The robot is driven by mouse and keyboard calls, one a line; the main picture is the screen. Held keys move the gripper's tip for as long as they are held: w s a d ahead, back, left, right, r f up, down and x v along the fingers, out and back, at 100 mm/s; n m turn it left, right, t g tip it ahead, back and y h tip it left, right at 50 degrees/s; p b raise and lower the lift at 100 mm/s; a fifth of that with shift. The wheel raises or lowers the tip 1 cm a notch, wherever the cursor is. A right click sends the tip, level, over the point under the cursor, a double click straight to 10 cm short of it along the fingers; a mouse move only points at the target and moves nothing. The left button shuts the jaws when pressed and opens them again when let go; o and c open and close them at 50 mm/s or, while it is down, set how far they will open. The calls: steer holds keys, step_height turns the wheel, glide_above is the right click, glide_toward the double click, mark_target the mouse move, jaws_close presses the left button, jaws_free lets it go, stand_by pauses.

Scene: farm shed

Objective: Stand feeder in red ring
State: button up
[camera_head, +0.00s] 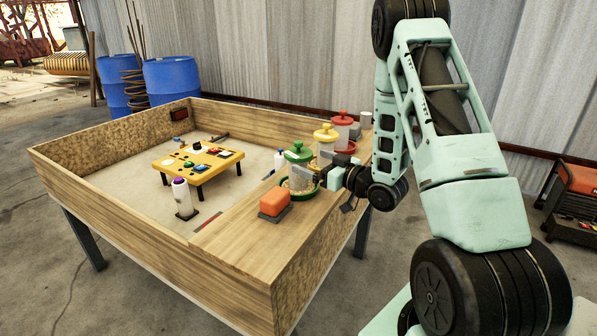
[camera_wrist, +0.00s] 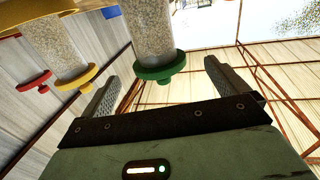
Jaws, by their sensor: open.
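Three clear seed feeders stand upright in a row on the wide wooden ledge: one with a green lid (camera_head: 298,154), one with a yellow lid (camera_head: 325,133), one with a red lid (camera_head: 343,118). A red rim (camera_head: 346,151) shows at the red feeder's foot; I make out no separate red ring. My gripper (camera_head: 308,174) is open at the green feeder. In the wrist view, upside down, the green feeder (camera_wrist: 150,28) shows between the open fingers (camera_wrist: 160,82), with gaps on both sides. How deep it sits between them I cannot tell. The yellow feeder (camera_wrist: 60,42) is beside it.
An orange block (camera_head: 275,202) lies on the ledge close in front of the green feeder. A yellow panel table (camera_head: 197,165) and a white bottle (camera_head: 181,196) stand inside the wooden box (camera_head: 110,235). The ledge's near part is clear. Blue barrels (camera_head: 172,78) stand behind.

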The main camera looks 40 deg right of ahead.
mark_target(297, 151)
steer(key=shift+w+a+p, duration=0.25)
steer(key=shift+w+p, duration=0.15)
steer(key=shift+w, duration=1.35)
steer(key=shift+w+a+p, duration=0.2)
steer(key=shift+w+p, duration=0.15)
steer(key=shift+w, duration=1.4)
steer(key=c, duration=1.8)
